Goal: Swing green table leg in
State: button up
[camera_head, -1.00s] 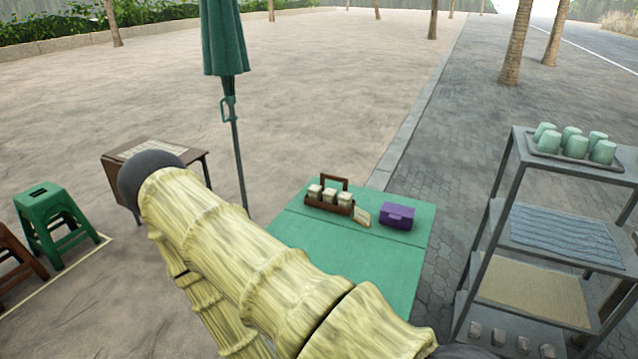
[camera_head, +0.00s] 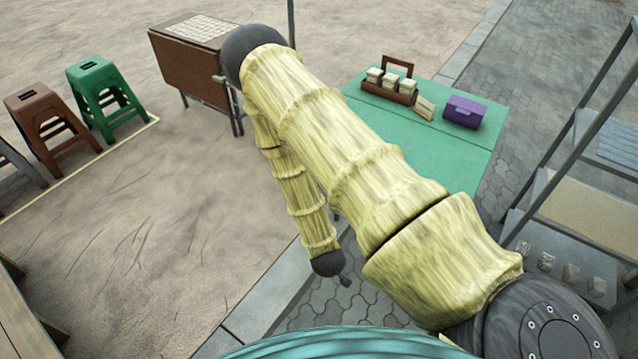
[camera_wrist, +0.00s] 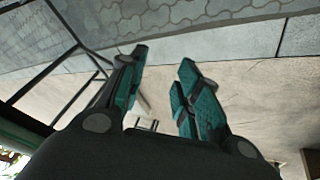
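The green table (camera_head: 450,155) stands right of centre in the head view, partly hidden behind my arm. Its legs do not show in that view. In the wrist view, thin dark bars (camera_wrist: 42,76), which look like table legs, run along the left side; I cannot tell which leg is which. A dark green edge (camera_wrist: 25,138) shows at lower left there. My gripper (camera_wrist: 163,58) is open, with teal finger pads apart and nothing between them. The bars lie to the left of the fingers, apart from them. In the head view, my gripper is barely visible at the low arm end.
A brown table (camera_head: 190,68) stands at back left, near a green stool (camera_head: 100,90) and a brown stool (camera_head: 45,115). A wooden caddy (camera_head: 390,85) and purple box (camera_head: 464,110) sit on the green table. A grey shelf (camera_head: 570,180) stands right. The lower-left ground is mostly clear.

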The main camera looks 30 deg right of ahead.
jog(key=w+d+f+m+t+h+b, duration=0.2)
jog(key=w+d+f+m+h+b, duration=0.3)
jog(key=w+b, duration=0.85)
jog(key=w+d+f+m+t+h+b, duration=0.15)
jog(key=w+d+f+b, duration=0.5)
jog(key=w+b, duration=0.7)
jog(key=w+d+f+m+t+h+b, duration=0.25)
jog(key=w+d+f+h+b, duration=0.3)
jog(key=w+b, duration=0.8)
jog(key=shift+y, duration=0.3)
jog(key=shift+w+a+b+x, duration=0.15)
jog(key=shift+b+x, duration=0.9)
jog(key=shift+x, duration=1.95)
jog(key=shift+w+a+b+x, duration=0.15)
jog(key=shift+b+x, duration=0.9)
jog(key=shift+x, duration=1.95)
jog(key=shift+d+r, duration=0.1)
jog(key=shift+r, duration=0.1)
grip_shut()
